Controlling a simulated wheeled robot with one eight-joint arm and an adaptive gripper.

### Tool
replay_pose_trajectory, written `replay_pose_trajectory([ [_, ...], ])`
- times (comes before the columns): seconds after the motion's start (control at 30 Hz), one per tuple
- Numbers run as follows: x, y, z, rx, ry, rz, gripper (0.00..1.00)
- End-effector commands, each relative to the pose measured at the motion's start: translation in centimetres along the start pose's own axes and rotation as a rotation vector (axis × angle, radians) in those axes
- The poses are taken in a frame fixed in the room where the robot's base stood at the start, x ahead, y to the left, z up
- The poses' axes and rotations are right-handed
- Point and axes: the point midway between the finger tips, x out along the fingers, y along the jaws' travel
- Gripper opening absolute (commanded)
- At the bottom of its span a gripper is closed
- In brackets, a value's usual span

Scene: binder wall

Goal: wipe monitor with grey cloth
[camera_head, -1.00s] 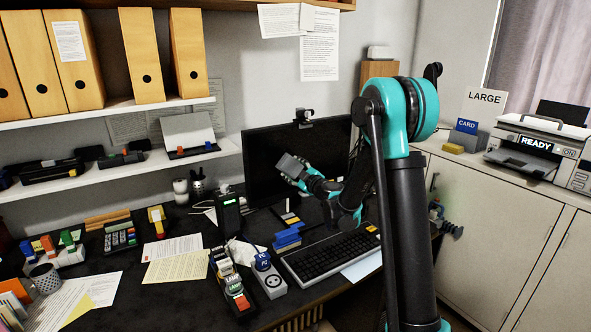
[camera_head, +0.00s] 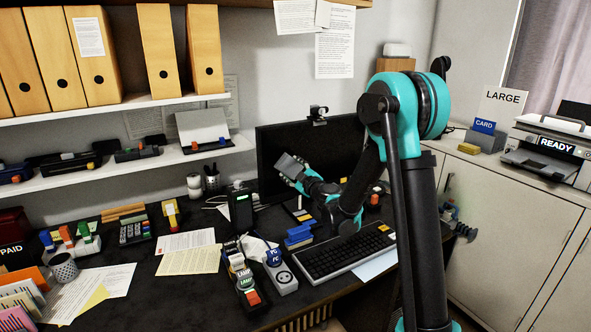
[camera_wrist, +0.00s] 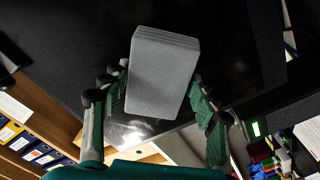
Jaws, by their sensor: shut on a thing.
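The monitor (camera_head: 335,140) stands at the back of the desk with a dark screen; its dark face also fills the upper part of the wrist view (camera_wrist: 240,60). The grey cloth (camera_head: 290,166) is a folded block in front of the screen's lower left. In the wrist view the cloth (camera_wrist: 163,75) sits between the two fingers. My gripper (camera_head: 300,176) is shut on it, and its fingers also show in the wrist view (camera_wrist: 157,100). The cloth is at or close to the screen; I cannot tell whether it touches. My arm hides part of the screen's right side.
A keyboard (camera_head: 345,252), blue blocks (camera_head: 298,236) and a black device with a green light (camera_head: 241,207) stand below and left of the monitor. A webcam (camera_head: 317,114) sits on its top edge. Papers (camera_head: 190,252) cover the desk's left part. A printer (camera_head: 548,150) is far right.

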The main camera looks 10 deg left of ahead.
Motion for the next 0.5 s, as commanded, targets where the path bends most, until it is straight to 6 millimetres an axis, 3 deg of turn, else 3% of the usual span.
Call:
replay_pose_trajectory([
  [0.27,-0.1,0.0,0.0,0.0,-0.001,0.001,0.36],
  [0.5,-1.4,0.1,0.0,0.0,-0.001,0.001,0.36],
])
